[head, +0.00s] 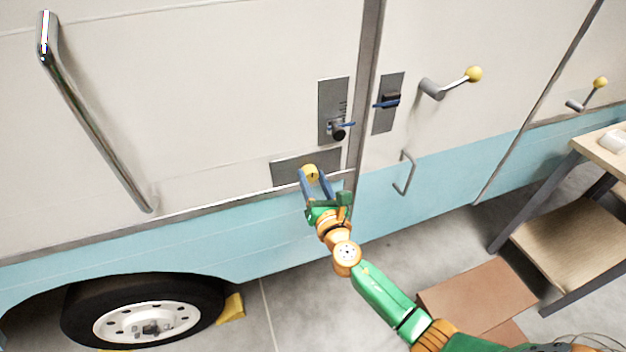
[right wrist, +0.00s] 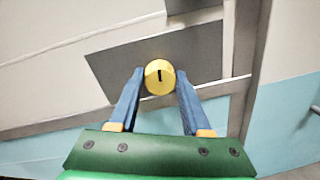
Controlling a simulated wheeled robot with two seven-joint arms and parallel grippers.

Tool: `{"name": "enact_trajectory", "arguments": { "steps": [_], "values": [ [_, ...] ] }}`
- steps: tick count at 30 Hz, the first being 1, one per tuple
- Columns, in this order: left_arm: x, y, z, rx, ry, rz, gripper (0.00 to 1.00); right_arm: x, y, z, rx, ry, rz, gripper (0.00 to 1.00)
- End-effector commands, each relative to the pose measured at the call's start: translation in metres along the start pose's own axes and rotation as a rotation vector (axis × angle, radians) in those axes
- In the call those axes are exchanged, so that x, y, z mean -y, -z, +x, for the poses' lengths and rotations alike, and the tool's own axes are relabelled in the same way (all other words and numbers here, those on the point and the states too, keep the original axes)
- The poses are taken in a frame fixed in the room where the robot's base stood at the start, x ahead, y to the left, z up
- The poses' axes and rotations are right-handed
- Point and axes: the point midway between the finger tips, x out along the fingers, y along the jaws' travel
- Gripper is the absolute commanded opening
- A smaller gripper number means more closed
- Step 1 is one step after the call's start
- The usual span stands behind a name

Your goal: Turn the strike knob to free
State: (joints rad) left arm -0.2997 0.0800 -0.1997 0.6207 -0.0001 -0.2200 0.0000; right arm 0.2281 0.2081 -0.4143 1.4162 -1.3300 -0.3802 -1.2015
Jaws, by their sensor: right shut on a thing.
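The strike knob, a round yellow knob (head: 310,172) with a dark slot mark, sits on a grey metal plate (head: 283,174) low on the camper's side, left of a vertical metal trim. My right gripper (head: 314,180) is at the knob with its blue fingers on both sides of it. In the right wrist view the knob (right wrist: 160,77) sits between the fingertips of my right gripper (right wrist: 160,86), shut on it. The dark mark on its face stands close to upright in that view. My left gripper is not in view.
Right of the trim are a dark latch (head: 388,100), a yellow-tipped lever (head: 455,81) and a wire handle (head: 404,172). A wooden table (head: 605,146) stands at the right. A wheel (head: 148,320) is lower left.

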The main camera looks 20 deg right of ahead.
Motion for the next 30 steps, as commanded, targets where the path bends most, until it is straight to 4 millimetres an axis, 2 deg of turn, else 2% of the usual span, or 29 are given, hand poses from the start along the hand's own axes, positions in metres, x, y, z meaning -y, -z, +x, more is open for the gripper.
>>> {"name": "enact_trajectory", "arguments": {
  "steps": [30],
  "values": [
    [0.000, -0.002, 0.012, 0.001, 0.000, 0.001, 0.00, 0.003, 0.000, 0.000, -0.045, 0.008, 0.947, 0.00]
  ]
}}
